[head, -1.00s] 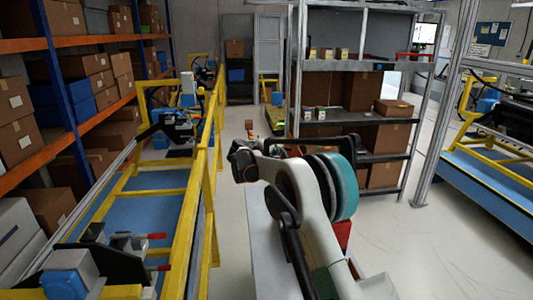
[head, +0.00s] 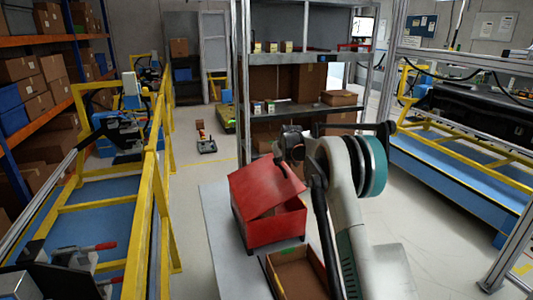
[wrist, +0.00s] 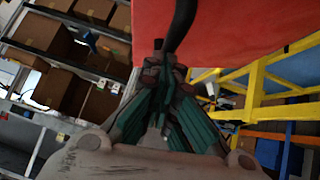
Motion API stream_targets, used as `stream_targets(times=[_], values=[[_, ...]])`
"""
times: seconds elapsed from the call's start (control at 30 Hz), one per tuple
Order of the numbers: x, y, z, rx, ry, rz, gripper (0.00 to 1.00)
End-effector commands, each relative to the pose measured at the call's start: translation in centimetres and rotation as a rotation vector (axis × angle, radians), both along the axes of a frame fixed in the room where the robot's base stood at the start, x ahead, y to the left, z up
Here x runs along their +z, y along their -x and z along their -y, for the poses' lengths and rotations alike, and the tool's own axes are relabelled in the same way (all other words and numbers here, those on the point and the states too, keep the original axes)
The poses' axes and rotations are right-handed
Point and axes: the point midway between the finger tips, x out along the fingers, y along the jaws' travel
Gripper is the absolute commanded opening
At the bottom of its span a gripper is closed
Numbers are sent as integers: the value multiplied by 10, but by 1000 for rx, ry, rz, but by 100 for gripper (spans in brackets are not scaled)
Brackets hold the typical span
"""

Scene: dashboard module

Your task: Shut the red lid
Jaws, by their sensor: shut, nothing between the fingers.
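The red box (head: 275,229) stands on a light grey table, with its red lid (head: 266,187) raised and tilted above the opening. A dark gap shows between lid and box at the right. My gripper (head: 290,142) is above and behind the lid in the head view, small and partly hidden by my arm. In the wrist view my gripper (wrist: 165,62) has its fingers together and empty, close to a large red surface (wrist: 245,25) that looks like the lid. A black curved piece crosses that surface; I cannot tell what it is. Contact with the lid is unclear.
An open cardboard box (head: 294,275) stands in front of the red box on the grey table (head: 222,245). A yellow rail (head: 152,190) runs along the left. Metal shelves (head: 300,58) stand behind. Open floor (head: 430,225) lies to the right.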

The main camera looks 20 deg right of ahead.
Motion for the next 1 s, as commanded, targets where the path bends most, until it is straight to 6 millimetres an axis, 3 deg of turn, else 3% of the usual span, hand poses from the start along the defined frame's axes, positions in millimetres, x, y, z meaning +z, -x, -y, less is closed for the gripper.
stream_targets(times=[0.1,0.4,0.63,1.0], values=[[-26,0,19,-3,-96,-1,0],[-67,0,40,0,-98,-1,0],[-83,0,46,1,-95,-1,0],[-88,0,48,1,-95,-3,0]])
